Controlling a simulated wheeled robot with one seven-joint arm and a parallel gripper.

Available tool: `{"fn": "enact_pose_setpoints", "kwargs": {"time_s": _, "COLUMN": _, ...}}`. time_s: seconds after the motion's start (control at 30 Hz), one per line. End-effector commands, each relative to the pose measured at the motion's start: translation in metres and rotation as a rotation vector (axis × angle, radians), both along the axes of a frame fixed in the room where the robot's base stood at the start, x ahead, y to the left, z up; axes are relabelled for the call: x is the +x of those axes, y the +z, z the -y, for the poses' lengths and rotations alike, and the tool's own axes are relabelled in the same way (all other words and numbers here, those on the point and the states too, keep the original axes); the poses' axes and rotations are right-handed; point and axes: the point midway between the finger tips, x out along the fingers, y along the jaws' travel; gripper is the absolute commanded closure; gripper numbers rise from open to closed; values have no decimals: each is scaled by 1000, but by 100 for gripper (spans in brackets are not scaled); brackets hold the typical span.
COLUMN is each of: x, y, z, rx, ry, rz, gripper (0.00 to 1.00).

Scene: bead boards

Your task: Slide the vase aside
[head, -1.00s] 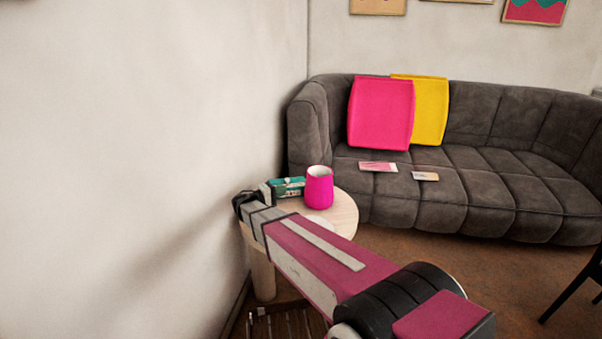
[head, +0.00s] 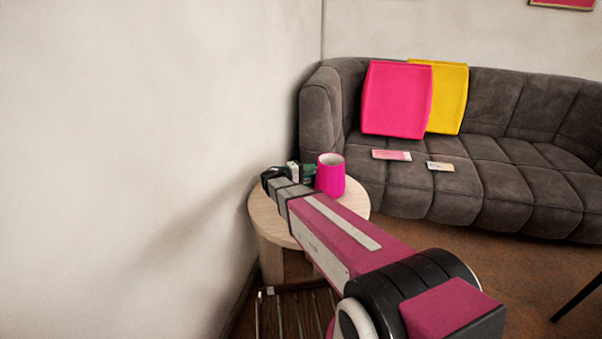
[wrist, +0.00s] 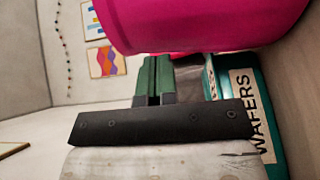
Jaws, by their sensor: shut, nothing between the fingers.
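The vase is a bright pink rounded cup shape with a pale inside (head: 331,178). It stands upright on a small round wooden table (head: 265,222). In the wrist view the vase (wrist: 200,22) fills the top, close beyond the fingers. My gripper (wrist: 153,68) is shut and empty, its two green fingers together, pointing toward the vase's side. I cannot tell whether they touch it. In the head view my wrist lies just left of the vase and hides the fingertips.
A teal package marked WAFERS (wrist: 240,85) lies right beside my gripper in the wrist view. A wall borders the table on the left. A grey sofa (head: 480,190) with pink and yellow cushions stands behind. The table's front left is bare.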

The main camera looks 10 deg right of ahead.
Motion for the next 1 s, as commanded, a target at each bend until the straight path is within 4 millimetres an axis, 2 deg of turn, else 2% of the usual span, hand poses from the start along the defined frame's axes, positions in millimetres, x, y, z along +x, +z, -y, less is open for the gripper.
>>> {"fn": "enact_pose_setpoints", "kwargs": {"time_s": 0.57, "x": 0, "y": 0, "z": 12, "rx": 0, "ry": -1, "rz": 0, "gripper": 100}}
{"fn": "enact_pose_setpoints", "kwargs": {"time_s": 0.9, "x": -25, "y": 0, "z": 62, "rx": -1, "ry": -2, "rz": -2, "gripper": 100}}
{"fn": "enact_pose_setpoints", "kwargs": {"time_s": 1.0, "x": -27, "y": 0, "z": 69, "rx": 0, "ry": -1, "rz": -1, "gripper": 100}}
